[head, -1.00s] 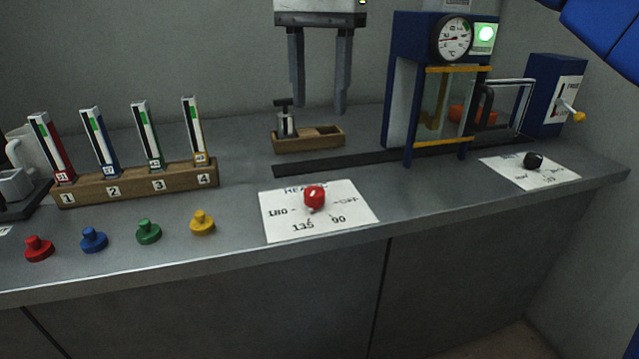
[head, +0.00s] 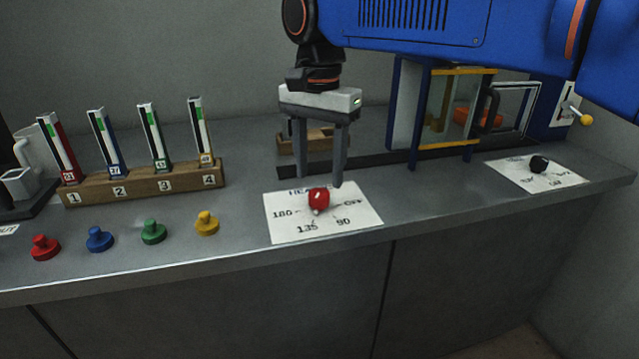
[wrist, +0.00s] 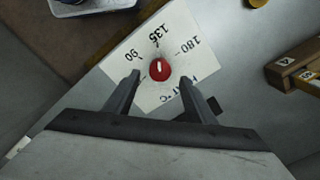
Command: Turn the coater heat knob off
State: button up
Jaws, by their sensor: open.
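The red heat knob (head: 318,198) stands on a white label card (head: 278,229) marked 180, 135, 90 and OFF on the grey counter. Its pale pointer faces the front edge, roughly toward 135; the exact setting is hard to tell. My gripper (head: 319,180) points down, open and empty, above and slightly behind the knob. In the wrist view the knob (wrist: 159,69) shows between and just beyond the fingertips, with the card (wrist: 185,22) under it. I see no contact between fingers and knob.
A wooden rack (head: 140,184) with several gauges stands at left, with red, blue, green and yellow knobs before it. A blue-framed cabinet (head: 408,110) stands behind. The counter between the two cards is clear.

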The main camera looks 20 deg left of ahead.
aim_at(319, 192)
jog(key=shift+f, duration=1.95)
jog(key=c, duration=1)
jog(key=shift+c, duration=0.2)
